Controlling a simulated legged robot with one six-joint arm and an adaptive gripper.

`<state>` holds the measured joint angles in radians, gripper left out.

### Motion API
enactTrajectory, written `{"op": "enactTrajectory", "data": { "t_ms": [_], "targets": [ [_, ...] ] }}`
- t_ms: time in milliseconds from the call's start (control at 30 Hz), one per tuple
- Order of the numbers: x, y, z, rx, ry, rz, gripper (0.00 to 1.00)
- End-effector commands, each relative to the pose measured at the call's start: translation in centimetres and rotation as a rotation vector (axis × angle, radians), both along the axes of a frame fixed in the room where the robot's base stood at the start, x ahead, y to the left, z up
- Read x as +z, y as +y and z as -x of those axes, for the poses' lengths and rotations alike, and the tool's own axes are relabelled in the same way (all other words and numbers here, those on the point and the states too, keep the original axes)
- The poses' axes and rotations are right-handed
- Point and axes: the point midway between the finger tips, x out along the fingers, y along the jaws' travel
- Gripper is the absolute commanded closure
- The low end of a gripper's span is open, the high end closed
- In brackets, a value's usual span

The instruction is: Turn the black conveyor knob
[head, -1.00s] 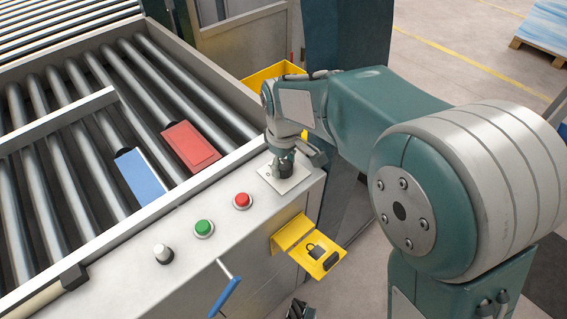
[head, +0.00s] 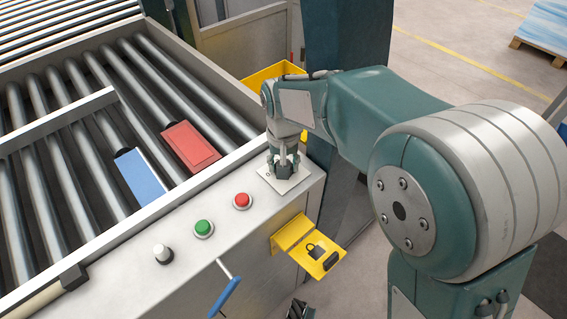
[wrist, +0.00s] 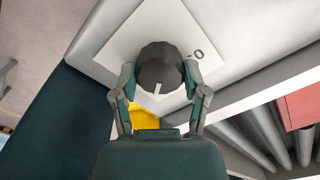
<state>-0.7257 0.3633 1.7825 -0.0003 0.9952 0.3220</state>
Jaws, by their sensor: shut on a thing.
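The black conveyor knob (wrist: 160,66) sits on a white square plate (wrist: 130,38) marked with a "0". In the wrist view a pale pointer line on the knob points toward my gripper's palm, away from the "0". My gripper (wrist: 161,82) is shut on the knob, with one finger against each side. In the head view my gripper (head: 284,160) points down onto the knob (head: 284,170) at the far right end of the panel, and its fingers partly hide the knob. The white plate (head: 296,184) shows around it.
A red button (head: 242,201), a green button (head: 204,228) and a white-topped knob (head: 162,253) line the panel. Rollers hold a red block (head: 190,148) and a blue block (head: 141,175).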

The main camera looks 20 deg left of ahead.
Motion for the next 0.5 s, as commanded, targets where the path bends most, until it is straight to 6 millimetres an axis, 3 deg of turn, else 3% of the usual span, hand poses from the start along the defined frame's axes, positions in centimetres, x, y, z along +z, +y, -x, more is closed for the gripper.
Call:
{"op": "enactTrajectory", "data": {
  "t_ms": [500],
  "targets": [
    [-0.26, 0.00, 0.09, -0.113, 0.003, 0.002, 0.90]
  ]
}}
